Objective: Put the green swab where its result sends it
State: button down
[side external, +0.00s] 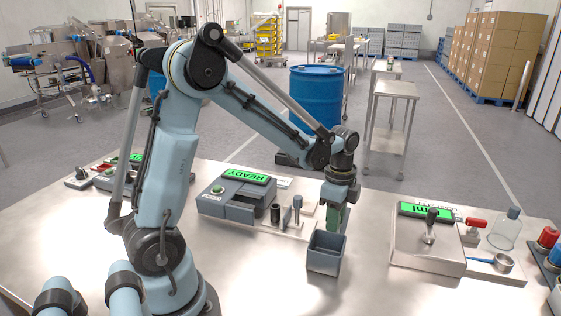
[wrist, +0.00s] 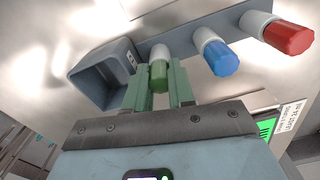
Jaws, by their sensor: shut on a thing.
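My gripper (wrist: 160,83) has its green fingers shut on the green swab (wrist: 159,75), which has a green cap and a white collar. The swab is in line with a blue-capped swab (wrist: 219,57) and a red-capped swab (wrist: 288,34) along a grey rack bar (wrist: 178,38); I cannot tell whether it is clear of the bar. In the side view my gripper (side external: 334,218) points down just behind a grey open bin (side external: 326,256); the swab is hidden there. A grey device (side external: 225,206) left of the gripper has a green screen (side external: 245,176) reading READY.
The bin also shows in the wrist view (wrist: 88,62), close left of the fingers. Dark and grey posts (side external: 297,208) stand between the device and gripper. At right are a grey station with a lever (side external: 425,250), a clear flask (side external: 505,230) and red and blue items (side external: 548,238).

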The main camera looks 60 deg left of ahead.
jog(key=c, duration=0.9)
grip_release()
jog(key=shift+r, duration=0.1)
notch_tip(320, 180, up, 12)
dwell(0.3)
